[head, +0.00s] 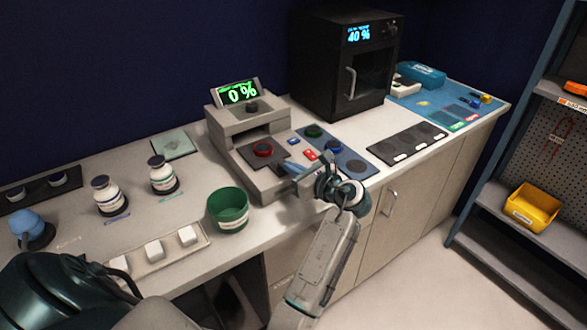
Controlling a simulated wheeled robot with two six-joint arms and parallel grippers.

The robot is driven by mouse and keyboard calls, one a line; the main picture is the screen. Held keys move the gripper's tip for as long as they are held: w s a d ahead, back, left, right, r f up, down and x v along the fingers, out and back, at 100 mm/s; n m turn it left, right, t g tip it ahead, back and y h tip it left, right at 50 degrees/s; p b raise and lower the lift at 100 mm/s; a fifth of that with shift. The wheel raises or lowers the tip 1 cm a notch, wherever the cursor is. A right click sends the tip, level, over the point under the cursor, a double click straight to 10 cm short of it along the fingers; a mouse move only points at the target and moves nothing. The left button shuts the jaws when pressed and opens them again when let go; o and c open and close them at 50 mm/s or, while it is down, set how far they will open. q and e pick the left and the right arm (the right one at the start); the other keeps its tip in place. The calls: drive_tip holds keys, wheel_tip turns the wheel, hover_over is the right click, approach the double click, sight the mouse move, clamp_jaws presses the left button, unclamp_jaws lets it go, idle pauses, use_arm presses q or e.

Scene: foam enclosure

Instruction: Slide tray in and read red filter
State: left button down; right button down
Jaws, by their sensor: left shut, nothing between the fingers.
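A grey reader (222,122) stands on the counter, and its lit display (240,92) shows green "0 %". A dark tray (283,158) sticks out of the reader's front opening. A red filter (263,148), a round disc, lies on the tray. My left gripper (289,171) is shut and empty, its fingertips by the tray's front right end; I cannot tell whether they touch it. A green filter (313,130) and a blue filter (333,145) lie on a dark mat to the right. My right gripper is not in view.
Red and blue buttons (309,155) lie between tray and mat. A black oven (345,65) reading "40 %" stands behind.

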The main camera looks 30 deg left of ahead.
use_arm(q)
drive_tip(key=shift+w+a+r, duration=0.15)
drive_tip(key=shift+a+r, duration=0.05)
drive_tip(key=shift+a, duration=0.2)
drive_tip(key=p, duration=0.4)
approach(264, 145)
drive_tip(key=shift+s+a+r, duration=0.15)
drive_tip(key=shift+a+r, duration=0.05)
drive_tip(key=shift+a, duration=0.4)
drive_tip(key=shift+s+a+r, duration=0.2)
drive_tip(key=shift+a, duration=0.4)
drive_tip(key=x, duration=0.2)
drive_tip(key=p+x, duration=0.1)
drive_tip(key=x, duration=0.2)
drive_tip(key=w+p+x, duration=0.1)
drive_tip(key=x, duration=0.1)
drive_tip(key=shift+w+a+r, duration=0.15)
drive_tip(key=shift+r, duration=0.1)
drive_tip(key=shift+a, duration=0.1)
drive_tip(key=shift+r, duration=0.2)
